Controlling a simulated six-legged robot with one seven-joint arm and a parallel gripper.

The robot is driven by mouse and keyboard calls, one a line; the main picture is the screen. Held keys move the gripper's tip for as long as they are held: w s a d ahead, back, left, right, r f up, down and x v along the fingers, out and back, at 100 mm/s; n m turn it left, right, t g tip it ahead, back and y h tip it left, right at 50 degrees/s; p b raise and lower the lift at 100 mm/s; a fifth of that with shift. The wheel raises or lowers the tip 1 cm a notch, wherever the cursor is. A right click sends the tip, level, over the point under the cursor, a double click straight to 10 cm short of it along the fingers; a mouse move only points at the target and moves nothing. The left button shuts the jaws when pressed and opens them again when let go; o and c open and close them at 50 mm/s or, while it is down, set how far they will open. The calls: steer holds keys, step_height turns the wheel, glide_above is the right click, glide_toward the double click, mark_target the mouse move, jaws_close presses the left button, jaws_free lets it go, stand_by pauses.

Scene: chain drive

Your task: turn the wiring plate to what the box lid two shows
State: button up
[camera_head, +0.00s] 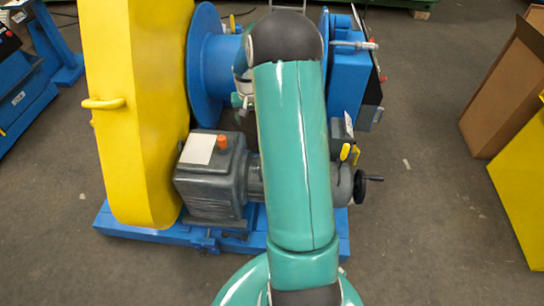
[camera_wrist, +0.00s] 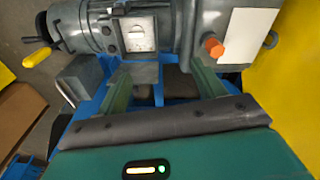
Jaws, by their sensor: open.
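In the wrist view, a small square pale metal plate (camera_wrist: 138,34), likely the wiring plate, sits in a dark frame on the grey motor (camera_wrist: 92,27). The marks on it are too small to read. My gripper (camera_wrist: 158,68) is open and empty, its two green fingers spread below the plate in the picture, apart from it. A grey box (camera_wrist: 85,76) with a pale face stands left of the fingers; it also shows in the head view (camera_head: 341,129). I cannot tell whether it bears the lid two. In the head view my arm hides the plate and gripper.
The grey gearbox (camera_head: 212,180) carries an orange cap (camera_head: 222,142) and a white sheet (camera_head: 198,149). A handwheel (camera_head: 362,187) and a yellow lever (camera_head: 345,152) stick out on the right. A tall yellow guard (camera_head: 140,110) stands left. Floor at right is clear before the cardboard boxes (camera_head: 505,90).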

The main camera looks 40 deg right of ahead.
steer(key=s+d+f+m, duration=0.25)
steer(key=d+f, duration=0.55)
steer(key=f, duration=0.5)
steer(key=shift+g+y, duration=0.3)
steer(key=shift+y, duration=0.1)
steer(key=f, duration=1.4)
steer(key=shift+s+d+f, duration=0.1)
steer(key=shift+s+f, duration=0.05)
steer(key=shift+s, duration=0.15)
steer(key=c, duration=1)
